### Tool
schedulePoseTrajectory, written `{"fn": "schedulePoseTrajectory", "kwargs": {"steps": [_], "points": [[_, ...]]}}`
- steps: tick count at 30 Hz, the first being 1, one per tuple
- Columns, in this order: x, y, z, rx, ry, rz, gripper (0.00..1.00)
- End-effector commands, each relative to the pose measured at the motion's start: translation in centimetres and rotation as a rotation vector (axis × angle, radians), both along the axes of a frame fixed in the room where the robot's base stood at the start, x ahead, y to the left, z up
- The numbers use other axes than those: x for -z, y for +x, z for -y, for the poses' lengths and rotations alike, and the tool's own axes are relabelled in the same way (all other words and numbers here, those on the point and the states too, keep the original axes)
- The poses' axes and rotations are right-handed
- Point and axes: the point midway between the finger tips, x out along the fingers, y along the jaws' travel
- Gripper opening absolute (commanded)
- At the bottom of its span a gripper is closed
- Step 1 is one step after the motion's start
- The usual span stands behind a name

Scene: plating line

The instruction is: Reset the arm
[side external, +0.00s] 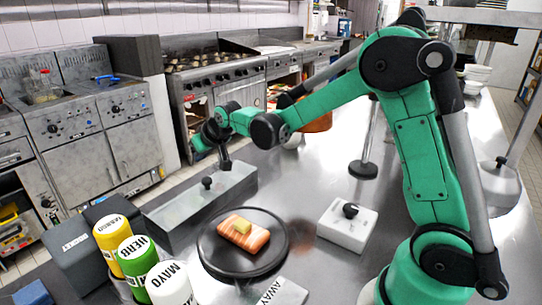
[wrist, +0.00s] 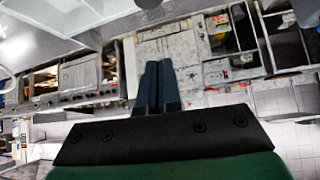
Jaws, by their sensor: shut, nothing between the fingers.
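My green arm reaches over the steel counter from the right of the side view. My gripper (side external: 226,164) is at its far end, above the far end of a long grey lidded container (side external: 208,207) with a black knob. I cannot tell how much height lies between them. In the wrist view my gripper's two dark fingers (wrist: 157,85) are together, with nothing held between them. The wrist view looks out upside down over kitchen equipment and shows none of the things on the counter clearly.
A dark round plate (side external: 212,262) holds an orange fillet with a yellow piece on top. A white block with a black knob (side external: 347,226) is right of it. Labelled bottles (side external: 138,262), a grey box (side external: 75,262) and an "AWAY" label (side external: 278,292) are in front.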

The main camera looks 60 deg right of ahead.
Motion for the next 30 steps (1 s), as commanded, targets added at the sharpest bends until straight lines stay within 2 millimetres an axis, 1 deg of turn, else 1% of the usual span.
{"fn": "schedulePoseTrajectory", "kwargs": {"steps": [1, 6, 13, 16, 17, 20, 21, 23, 24, 27, 30], "points": [[-0.7, -0.6, -0.1, 0.0, 0.0, 0.0, 0.0], [-2.2, -2.0, -0.3, 0.0, 0.0, 0.0, 0.0], [-3.3, -3.2, -0.6, -0.003, 0.0, -0.002, 0.0], [-4.0, -4.7, -1.1, -0.014, 0.001, -0.013, 0.0], [-4.2, -5.4, -1.4, -0.021, 0.001, -0.018, 0.0], [-5.0, -8.4, -2.4, -0.045, 0.003, -0.039, 0.0], [-5.2, -9.9, -2.9, -0.056, 0.004, -0.05, 0.0], [-5.2, -12.0, -3.5, -0.073, 0.006, -0.065, 0.0], [-5.2, -13.4, -3.9, -0.085, 0.007, -0.075, 0.0], [-4.6, -16.5, -4.7, -0.111, 0.008, -0.098, 0.0], [-3.8, -18.9, -5.2, -0.133, 0.008, -0.117, 0.0]]}}
